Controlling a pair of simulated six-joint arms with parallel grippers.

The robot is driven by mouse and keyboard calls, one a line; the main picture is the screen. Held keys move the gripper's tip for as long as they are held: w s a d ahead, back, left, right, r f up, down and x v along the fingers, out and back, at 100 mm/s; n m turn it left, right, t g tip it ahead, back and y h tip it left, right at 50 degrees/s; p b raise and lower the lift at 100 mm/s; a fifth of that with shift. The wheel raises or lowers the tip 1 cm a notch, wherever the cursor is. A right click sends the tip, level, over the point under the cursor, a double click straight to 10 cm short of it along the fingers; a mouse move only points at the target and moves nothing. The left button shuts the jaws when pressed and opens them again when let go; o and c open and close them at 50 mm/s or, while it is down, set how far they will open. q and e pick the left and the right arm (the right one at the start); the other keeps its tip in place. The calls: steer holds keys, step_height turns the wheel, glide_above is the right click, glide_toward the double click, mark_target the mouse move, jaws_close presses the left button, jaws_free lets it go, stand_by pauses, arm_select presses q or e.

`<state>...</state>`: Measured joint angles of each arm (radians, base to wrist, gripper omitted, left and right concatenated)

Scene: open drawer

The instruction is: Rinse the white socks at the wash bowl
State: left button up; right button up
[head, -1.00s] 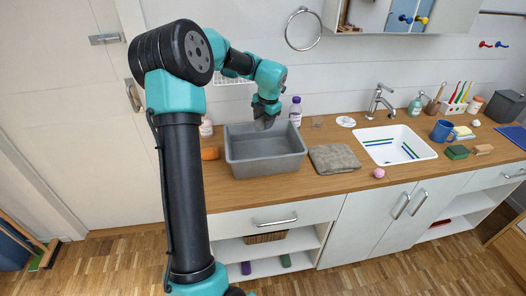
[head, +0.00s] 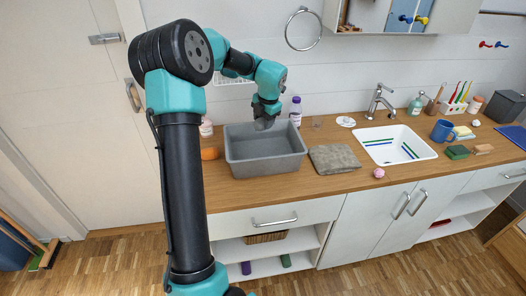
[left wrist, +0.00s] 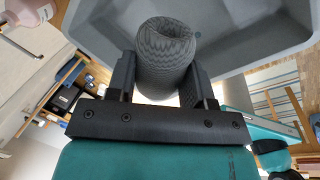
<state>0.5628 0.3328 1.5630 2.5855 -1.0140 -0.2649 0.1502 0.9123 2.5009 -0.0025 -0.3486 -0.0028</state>
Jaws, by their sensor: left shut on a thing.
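The grey wash bowl (head: 265,168) is a rectangular basin on the wooden counter, in the middle of the head view. My left gripper (head: 265,119) is over its back part, pointing down. In the left wrist view my left gripper (left wrist: 165,90) is shut on a rolled sock bundle (left wrist: 165,55). The bundle looks grey with a fine wavy pattern, not plainly white, and the bowl's grey wall (left wrist: 235,35) shows behind it. In the head view the bundle is small and mostly covered by the fingers. I cannot tell whether it touches the bowl. My right gripper is not in view.
A folded grey-brown cloth (head: 334,158) lies right of the bowl, and a pink ball (head: 379,173) near the counter edge. The white sink (head: 425,152) with its tap (head: 379,100) is further right. A purple-capped bottle (head: 295,112) stands behind the bowl, an orange item (head: 209,153) left.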

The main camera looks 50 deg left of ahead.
mark_target(262, 117)
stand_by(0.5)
arm_select(q)
steer(key=shift+a+v, duration=0.2)
steer(key=shift+v, duration=0.8)
steer(key=shift+a+v, duration=0.2)
steer(key=shift+v, duration=0.75)
steer(key=shift+r, duration=0.1)
steer(key=shift+s+a, duration=0.1)
